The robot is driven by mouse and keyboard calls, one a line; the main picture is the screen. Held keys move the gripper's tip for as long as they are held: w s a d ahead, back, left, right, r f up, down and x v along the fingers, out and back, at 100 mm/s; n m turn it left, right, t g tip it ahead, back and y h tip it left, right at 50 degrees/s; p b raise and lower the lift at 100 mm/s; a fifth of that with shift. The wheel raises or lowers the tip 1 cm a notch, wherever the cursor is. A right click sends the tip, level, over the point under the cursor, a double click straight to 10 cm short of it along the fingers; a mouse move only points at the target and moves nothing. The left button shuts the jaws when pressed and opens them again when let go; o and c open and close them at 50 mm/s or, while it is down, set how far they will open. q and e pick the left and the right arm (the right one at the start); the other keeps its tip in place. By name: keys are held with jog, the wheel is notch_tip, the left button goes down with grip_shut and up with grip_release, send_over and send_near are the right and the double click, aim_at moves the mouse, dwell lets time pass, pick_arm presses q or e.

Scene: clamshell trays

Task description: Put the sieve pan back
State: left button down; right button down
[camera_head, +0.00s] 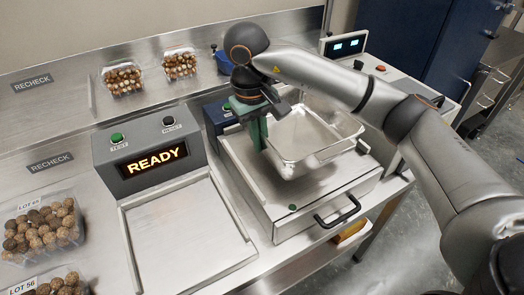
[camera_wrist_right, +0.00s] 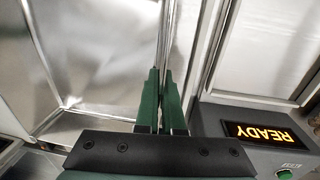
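The sieve pan (camera_head: 325,151) is a shiny, shallow metal pan with a rim. It is over the flat top of a steel box unit (camera_head: 262,190) with a black handle (camera_head: 338,211). I cannot tell whether the pan touches the top. My right gripper (camera_head: 262,140) points down at the pan's left side, its green fingers closed on the pan's wall. In the right wrist view, the fingers (camera_wrist_right: 160,98) are close together with the pan's edge between them, and the pan's inside (camera_wrist_right: 90,60) looks empty. My left gripper is not in view.
A scale-like unit with a lit READY display (camera_head: 152,163) and a bare steel plate (camera_head: 188,235) stands left. Clear trays of brown balls (camera_head: 42,232) lie far left; two smaller filled trays (camera_head: 122,80) stand on the back shelf. A control box (camera_head: 343,46) stands behind.

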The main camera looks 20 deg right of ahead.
jog(key=f, duration=0.3)
jog(key=shift+w+d+f+p, duration=0.15)
jog(key=shift+d+p, duration=0.15)
jog(key=shift+f, duration=0.2)
jog(key=shift+f, duration=0.2)
jog(key=c, duration=1)
grip_release()
jog(key=shift+c, duration=0.2)
jog(key=shift+r, duration=0.15)
jog(key=shift+a+r, duration=0.1)
jog(key=shift+r, duration=0.15)
notch_tip(320, 180, up, 12)
jog(key=a, duration=0.1)
jog(key=shift+a+f+p, duration=0.15)
jog(key=shift+f+p, duration=0.1)
jog(key=shift+p, duration=0.1)
